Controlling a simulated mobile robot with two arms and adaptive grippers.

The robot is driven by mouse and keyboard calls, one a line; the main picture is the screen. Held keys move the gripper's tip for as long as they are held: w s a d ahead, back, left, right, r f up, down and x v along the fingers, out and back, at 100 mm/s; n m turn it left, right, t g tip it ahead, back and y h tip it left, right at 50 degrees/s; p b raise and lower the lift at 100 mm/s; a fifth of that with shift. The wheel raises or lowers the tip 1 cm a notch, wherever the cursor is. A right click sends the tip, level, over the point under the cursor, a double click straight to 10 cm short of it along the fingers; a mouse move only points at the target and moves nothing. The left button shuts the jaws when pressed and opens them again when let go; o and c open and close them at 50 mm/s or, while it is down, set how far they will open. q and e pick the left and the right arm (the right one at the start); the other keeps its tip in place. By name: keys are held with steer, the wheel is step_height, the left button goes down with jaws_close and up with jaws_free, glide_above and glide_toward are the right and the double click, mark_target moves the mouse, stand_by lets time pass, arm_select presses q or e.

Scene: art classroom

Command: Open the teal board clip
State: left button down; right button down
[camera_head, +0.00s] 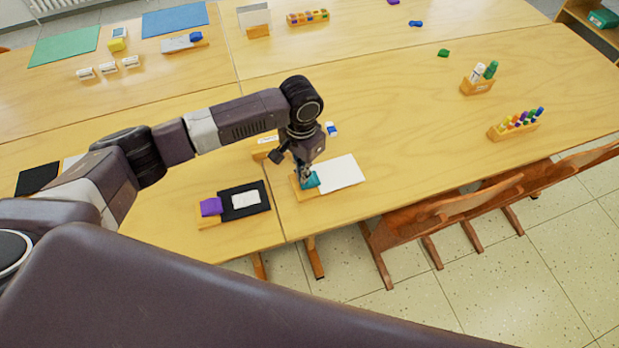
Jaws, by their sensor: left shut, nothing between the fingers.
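The teal board clip (310,181) sits at the left end of a small wooden board (299,192) with a white sheet (340,173) on it, near the table's front edge. My left gripper (305,172) points down right at the clip, its fingers shut with nothing between them. The fingertips overlap the clip in the picture; I cannot tell whether they touch it. The gripper hides part of the clip, so whether it is open or shut is unclear. My right gripper is not in view.
A board with a purple clip (211,206) and a black sheet (258,206) lies to the left. Marker holders stand at the right (513,125). Chairs (440,222) are tucked at the front edge. The table's middle right is mostly clear.

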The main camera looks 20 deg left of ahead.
arm_select(q)
steer(key=shift+s+f, duration=0.1)
steer(key=shift+f, duration=0.4)
steer(key=shift+r+p, duration=0.95)
steer(key=shift+p, duration=0.1)
step_height(320, 180, up, 5)
steer(key=p, duration=0.6)
steer(key=shift+r, duration=0.15)
